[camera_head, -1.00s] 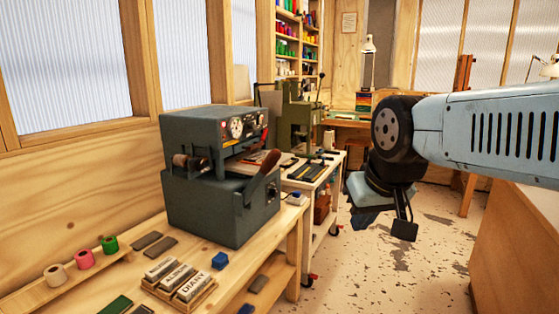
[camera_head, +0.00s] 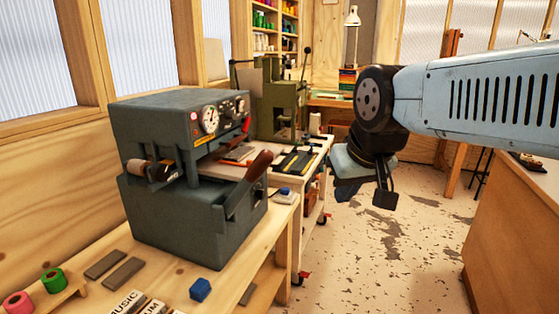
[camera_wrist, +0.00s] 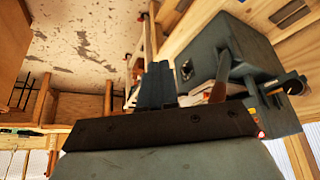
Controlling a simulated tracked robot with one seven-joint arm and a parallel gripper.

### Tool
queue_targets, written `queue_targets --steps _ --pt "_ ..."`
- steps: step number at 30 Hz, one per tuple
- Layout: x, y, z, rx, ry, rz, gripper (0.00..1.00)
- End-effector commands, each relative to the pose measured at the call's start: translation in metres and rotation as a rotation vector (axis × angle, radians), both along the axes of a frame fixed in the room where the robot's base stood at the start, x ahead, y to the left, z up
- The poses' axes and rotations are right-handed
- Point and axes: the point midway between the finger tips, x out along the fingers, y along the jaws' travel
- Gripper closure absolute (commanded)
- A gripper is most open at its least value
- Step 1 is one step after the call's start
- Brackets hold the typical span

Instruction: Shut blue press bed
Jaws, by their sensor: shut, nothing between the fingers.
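The blue-grey press (camera_head: 190,217) stands on the wooden bench at left, with dials on its upper head. Its bed (camera_head: 225,169) shows as a pale, flat strip in the gap between head and base; how far out it sits is hard to tell. A red-brown handle (camera_head: 259,165) rises at its right side. My gripper (camera_head: 347,190) hangs shut and empty in the air, right of the press and well apart from it. In the wrist view, my shut fingers (camera_wrist: 158,85) show in front of the press (camera_wrist: 225,60), which appears upside down.
A green machine (camera_head: 283,105) and a white cart (camera_head: 300,158) stand behind the press. A blue block (camera_head: 200,290), grey bars (camera_head: 105,265) and foil rolls (camera_head: 54,280) lie on the bench. Open floor (camera_head: 380,250) lies right of the bench, before a wooden counter (camera_head: 515,230).

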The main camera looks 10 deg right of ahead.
Motion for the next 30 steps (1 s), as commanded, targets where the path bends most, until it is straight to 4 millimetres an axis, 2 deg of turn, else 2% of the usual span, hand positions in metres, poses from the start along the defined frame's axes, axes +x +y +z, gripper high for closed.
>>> queue_targets --steps 7,11,20,30 --pt "0.007 0.001 0.003 0.013 0.001 -0.007 1.0" --pt "0.03 -0.002 0.008 0.054 0.003 -0.031 1.0" --pt "0.125 -0.007 0.021 0.208 -0.003 -0.155 1.0" --pt "0.237 -0.029 0.011 0.354 -0.017 -0.328 1.0"
